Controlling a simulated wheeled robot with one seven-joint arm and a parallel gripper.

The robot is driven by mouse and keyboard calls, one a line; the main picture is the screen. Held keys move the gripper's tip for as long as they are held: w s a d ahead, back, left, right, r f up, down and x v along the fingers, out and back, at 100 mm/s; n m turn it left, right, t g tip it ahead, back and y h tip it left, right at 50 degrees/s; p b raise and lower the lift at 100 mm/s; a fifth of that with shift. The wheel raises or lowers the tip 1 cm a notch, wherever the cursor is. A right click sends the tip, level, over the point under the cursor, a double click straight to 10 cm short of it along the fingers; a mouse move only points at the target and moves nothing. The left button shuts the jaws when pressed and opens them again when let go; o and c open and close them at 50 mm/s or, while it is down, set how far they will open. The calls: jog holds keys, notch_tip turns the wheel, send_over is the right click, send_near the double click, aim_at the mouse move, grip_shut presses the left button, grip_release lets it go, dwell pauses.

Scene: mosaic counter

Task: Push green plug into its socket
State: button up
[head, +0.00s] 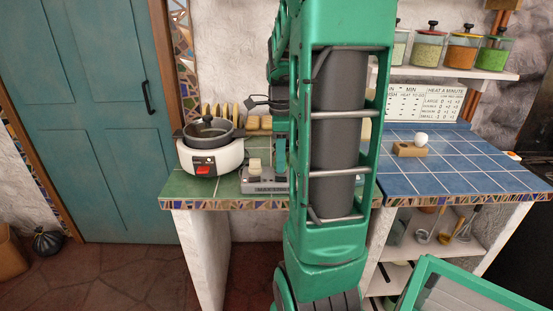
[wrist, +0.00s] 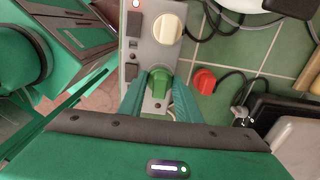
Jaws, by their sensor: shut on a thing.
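The green plug (wrist: 160,81) is between my gripper's two fingertips (wrist: 160,92), which are shut on it, in the wrist view. It is over the grey power strip (wrist: 139,50), which also shows on the counter in the head view (head: 262,187). I cannot tell whether the plug is above the strip, touching it or seated in a socket; the plug and fingers hide the spot beneath. A cream plug (wrist: 167,28) stands in the strip beyond the green one and shows in the head view (head: 255,165). My arm hides part of the strip there.
A red plug (wrist: 204,81) with a dark cord lies on the green tiles right of the strip. Dark cords run around it. A white cooker (head: 212,158) stands to the strip's left in the head view. A wooden block with an egg-like object (head: 421,139) stands on the blue tiles.

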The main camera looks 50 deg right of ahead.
jog(key=shift+f, duration=0.55)
jog(key=o, duration=1.1)
jog(key=shift+s+a+f, duration=0.1)
notch_tip(320, 180, up, 11)
dwell(0.3)
jog(key=s+a+f+n, duration=0.3)
jog(key=s+a+n, duration=0.1)
jog(key=n, duration=0.3)
jog(key=s+a+f+n, duration=0.4)
jog(key=s+a+n, duration=0.1)
jog(key=a+n, duration=0.2)
jog(key=s+a+f+n, duration=0.3)
jog(key=s+a+n, duration=0.1)
jog(key=n, duration=0.3)
jog(key=shift+s+a+f, duration=0.1)
jog(key=shift+s+a, duration=0.05)
jog(key=shift+a, duration=0.25)
jog(key=shift+s+a+f, duration=0.1)
jog(key=shift+s+a, duration=0.05)
jog(key=shift+a, duration=0.25)
